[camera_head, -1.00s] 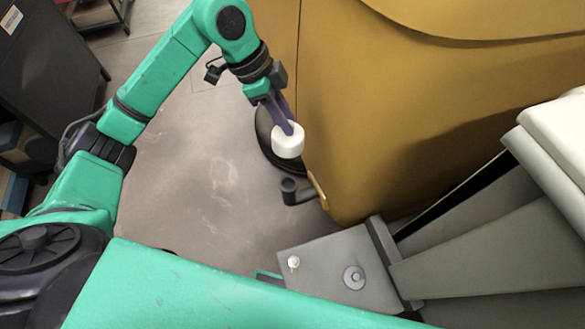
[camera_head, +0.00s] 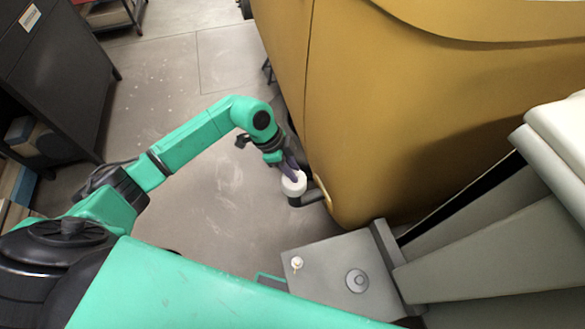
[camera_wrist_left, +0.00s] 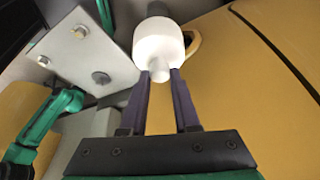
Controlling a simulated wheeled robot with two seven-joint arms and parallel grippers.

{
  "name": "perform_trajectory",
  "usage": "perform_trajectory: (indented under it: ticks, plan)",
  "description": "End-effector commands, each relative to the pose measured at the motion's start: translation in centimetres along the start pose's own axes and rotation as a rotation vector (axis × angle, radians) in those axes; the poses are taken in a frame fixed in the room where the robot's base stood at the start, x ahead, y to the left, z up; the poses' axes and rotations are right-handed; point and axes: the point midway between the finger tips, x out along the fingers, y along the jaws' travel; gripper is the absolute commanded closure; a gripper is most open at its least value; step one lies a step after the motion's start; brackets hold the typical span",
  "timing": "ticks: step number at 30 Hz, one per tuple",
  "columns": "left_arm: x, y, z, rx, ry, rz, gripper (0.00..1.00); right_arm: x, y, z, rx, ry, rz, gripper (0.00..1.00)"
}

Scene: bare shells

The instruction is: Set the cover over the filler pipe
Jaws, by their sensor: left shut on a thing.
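The cover is a small white cylinder (camera_head: 293,186) that also shows in the left wrist view (camera_wrist_left: 158,45), with a short knob towards me. My left gripper (camera_head: 291,166) is shut on this knob; its two purple fingers show in the left wrist view (camera_wrist_left: 160,75). The filler pipe is a dark elbow (camera_head: 307,199) coming out of the yellow shell. Its upturned end is mostly hidden by the cover, which is right above or on it; I cannot tell whether they touch. My right gripper is not in view.
The large yellow shell (camera_head: 400,120) stands just right of the pipe. A grey plate (camera_head: 325,275) with a small knob lies close in front. A dark cabinet (camera_head: 60,75) stands at the far left. The floor left of the pipe is clear.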

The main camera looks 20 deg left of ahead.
Motion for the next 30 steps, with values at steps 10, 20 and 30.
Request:
perform_trajectory:
  ticks: [10, 20, 30]
  plan:
    - [1.0, 0.0, 0.4, 0.0, 0.0, 0.001, 1.0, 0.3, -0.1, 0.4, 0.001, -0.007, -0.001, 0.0]
    - [1.1, 0.0, 0.4, 0.0, 0.0, 0.0, 0.4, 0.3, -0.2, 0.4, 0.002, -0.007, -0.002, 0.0]
    - [-0.6, -0.1, -0.1, 0.0, 0.0, -0.002, 0.4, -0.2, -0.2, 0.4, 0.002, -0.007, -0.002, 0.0]
